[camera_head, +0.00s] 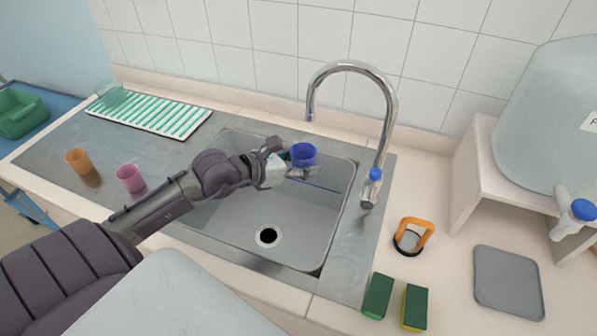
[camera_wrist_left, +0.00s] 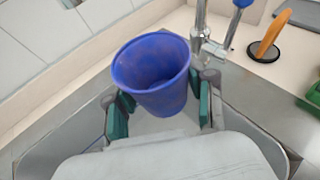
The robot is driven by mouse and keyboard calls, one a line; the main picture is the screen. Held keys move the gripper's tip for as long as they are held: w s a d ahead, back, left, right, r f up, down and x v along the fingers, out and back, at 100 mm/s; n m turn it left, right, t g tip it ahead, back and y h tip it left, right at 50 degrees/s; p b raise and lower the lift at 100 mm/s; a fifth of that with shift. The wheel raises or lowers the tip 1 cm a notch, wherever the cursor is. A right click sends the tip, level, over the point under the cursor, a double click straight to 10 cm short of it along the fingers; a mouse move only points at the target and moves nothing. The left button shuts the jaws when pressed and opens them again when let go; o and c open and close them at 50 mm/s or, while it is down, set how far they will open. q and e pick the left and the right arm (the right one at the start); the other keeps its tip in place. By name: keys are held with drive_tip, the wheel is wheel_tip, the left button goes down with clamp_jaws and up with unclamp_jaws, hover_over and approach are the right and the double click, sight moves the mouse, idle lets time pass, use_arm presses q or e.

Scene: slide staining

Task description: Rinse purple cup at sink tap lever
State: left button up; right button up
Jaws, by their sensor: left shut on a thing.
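The cup, a deep blue-purple (camera_head: 303,153), is upright in my left gripper (camera_head: 301,163), which is shut on its sides. It is over the back of the steel sink (camera_head: 230,225), left of the spout end. In the left wrist view the cup (camera_wrist_left: 150,70) looks empty inside, with a green-padded finger on each side. The chrome tap (camera_head: 388,110) arches over the sink's back right, and no water shows from it. Its blue-capped lever (camera_head: 375,175) is at the tap's base; it also shows in the left wrist view (camera_wrist_left: 233,25). My right gripper is out of view.
A pink cup (camera_head: 130,178) and an orange cup (camera_head: 78,161) stand on the left drainboard, before a striped rack (camera_head: 155,112). Right of the sink are an orange-handled item (camera_head: 415,232), two sponges (camera_head: 378,296), a grey tray (camera_head: 508,282) and a large water container (camera_head: 550,120).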

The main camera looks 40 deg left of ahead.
use_arm(q)
drive_tip(key=w, duration=0.1)
drive_tip(key=w+b, duration=0.1)
drive_tip(key=shift+w+a+f, duration=0.25)
drive_tip(key=shift+w+f, duration=0.1)
drive_tip(key=shift+f, duration=0.05)
drive_tip(key=w, duration=0.1)
drive_tip(key=w+b, duration=0.2)
drive_tip(key=shift+w+a+f, duration=0.15)
drive_tip(key=shift+a+f, duration=0.1)
drive_tip(key=shift+a, duration=0.1)
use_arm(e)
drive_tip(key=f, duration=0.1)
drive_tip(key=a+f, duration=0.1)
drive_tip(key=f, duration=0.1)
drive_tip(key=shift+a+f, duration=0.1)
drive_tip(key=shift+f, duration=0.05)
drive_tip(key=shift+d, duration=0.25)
